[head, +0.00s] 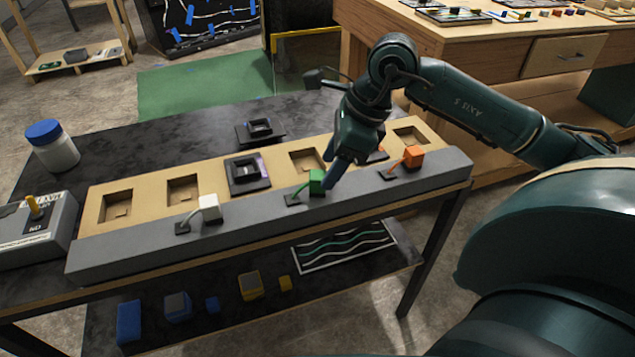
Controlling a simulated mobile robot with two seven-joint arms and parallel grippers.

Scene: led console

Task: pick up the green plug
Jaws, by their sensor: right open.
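The green plug (316,182) stands on the grey front strip of the console (260,213), with a green cable running to a small dark base on its left. My right gripper (333,175) reaches down from above and behind, its fingertips close to the right side of the plug. It is open; whether a finger touches the plug cannot be told from this view. A white plug (209,207) stands on the strip to the left and an orange plug (413,157) to the right, each with its own cable. My left gripper is not in view.
The console has several square recesses; a dark module (247,173) sits in one, and another (260,130) lies behind. A grey switch box (38,228) with a yellow lever and a blue-lidded jar (51,145) stand at left. Coloured blocks lie on the lower shelf.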

